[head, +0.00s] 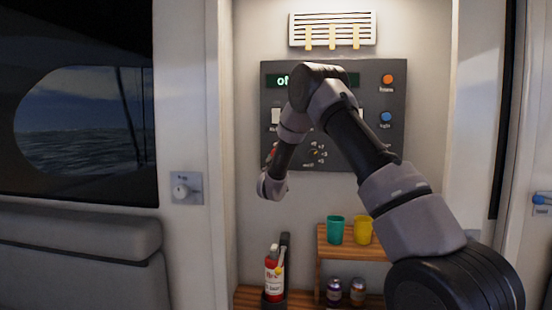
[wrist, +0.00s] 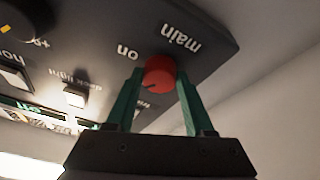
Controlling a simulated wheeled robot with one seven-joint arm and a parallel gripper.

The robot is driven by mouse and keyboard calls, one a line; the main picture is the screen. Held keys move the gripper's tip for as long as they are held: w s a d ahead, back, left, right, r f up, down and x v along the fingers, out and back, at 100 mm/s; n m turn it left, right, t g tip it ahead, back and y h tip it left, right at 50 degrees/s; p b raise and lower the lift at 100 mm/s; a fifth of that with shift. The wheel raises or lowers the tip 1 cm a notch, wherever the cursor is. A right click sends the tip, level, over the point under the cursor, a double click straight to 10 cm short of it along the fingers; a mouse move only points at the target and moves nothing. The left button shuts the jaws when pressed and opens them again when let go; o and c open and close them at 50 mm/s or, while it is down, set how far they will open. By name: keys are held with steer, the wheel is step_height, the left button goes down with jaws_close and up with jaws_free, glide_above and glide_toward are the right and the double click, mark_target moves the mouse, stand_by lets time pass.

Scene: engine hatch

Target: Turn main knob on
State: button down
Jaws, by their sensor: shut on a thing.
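The main knob (wrist: 160,73) is red and round, with a dark mark on its face, and sits on a dark control panel (wrist: 215,30) in the wrist view. The labels "main" and "on" are printed beside it. My gripper (wrist: 160,85) has its two green fingers on either side of the knob, shut on it. In the head view my arm reaches across the panel (head: 395,130), and a sliver of red knob (head: 273,150) shows at the panel's lower left. My gripper is mostly hidden there behind my wrist. The panel display (head: 284,81) is lit green and partly covered by my arm.
The panel also bears an orange button (head: 387,79), a blue button (head: 386,117) and a white switch (wrist: 75,96). Below are a wooden shelf (head: 320,262) with a teal cup (head: 335,229) and a yellow cup (head: 361,230), and a red extinguisher (head: 273,275). A vent (head: 332,28) is above.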

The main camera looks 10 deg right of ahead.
mark_target(274, 132)
steer(key=m+g+h, duration=0.1)
steer(key=m+h, duration=0.1)
steer(key=m, duration=0.3)
steer(key=m+g+h, duration=0.1)
steer(key=m, duration=0.4)
steer(key=m+g+h, duration=0.1)
steer(key=m+h, duration=0.1)
steer(key=m, duration=0.3)
steer(key=shift+w+a+h, duration=0.1)
steer(key=shift+a+h, duration=0.2)
steer(key=shift+a, duration=0.1)
steer(key=shift+m, duration=0.3)
steer(key=shift+c, duration=1.4)
jaws_free()
steer(key=shift+r, duration=0.1)
step_height(274, 132, up, 10)
